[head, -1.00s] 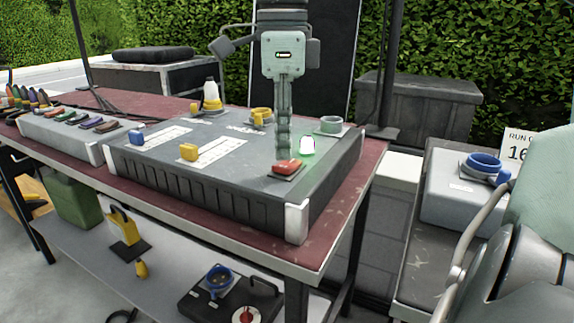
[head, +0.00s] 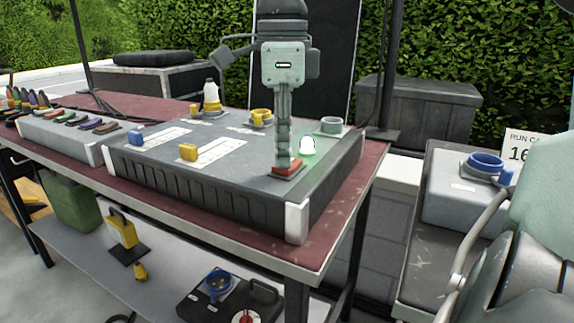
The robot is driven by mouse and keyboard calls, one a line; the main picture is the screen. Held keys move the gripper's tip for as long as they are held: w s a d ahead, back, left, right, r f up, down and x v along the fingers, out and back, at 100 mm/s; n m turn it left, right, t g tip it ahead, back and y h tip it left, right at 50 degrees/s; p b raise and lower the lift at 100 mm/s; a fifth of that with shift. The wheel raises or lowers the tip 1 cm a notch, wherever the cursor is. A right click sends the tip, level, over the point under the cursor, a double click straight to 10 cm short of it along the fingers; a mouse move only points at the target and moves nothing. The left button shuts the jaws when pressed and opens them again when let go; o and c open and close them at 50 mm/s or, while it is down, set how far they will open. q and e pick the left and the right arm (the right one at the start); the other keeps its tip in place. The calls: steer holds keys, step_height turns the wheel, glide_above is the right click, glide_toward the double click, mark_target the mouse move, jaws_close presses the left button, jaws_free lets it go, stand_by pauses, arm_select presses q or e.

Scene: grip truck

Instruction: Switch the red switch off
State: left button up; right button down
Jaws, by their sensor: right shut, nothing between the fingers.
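The red switch (head: 291,171) is a small rocker on a dark base, near the front right of the grey control panel (head: 200,190). My right gripper (head: 284,166) comes down from above with its fingers shut and empty. Its fingertips are at the switch, seemingly touching its left part, and hide some of it. A small lamp (head: 308,147) just right of the switch glows white-green. My left gripper is not in view.
Blue (head: 136,138) and yellow (head: 188,152) slider knobs, a yellow ring control (head: 261,118) and a white bottle-shaped piece (head: 211,92) stand on the panel. A grey case with a blue ring (head: 487,161) is at the right.

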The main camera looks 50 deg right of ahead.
steer(key=shift+r+p, duration=2.9)
steer(key=shift+r, duration=0.55)
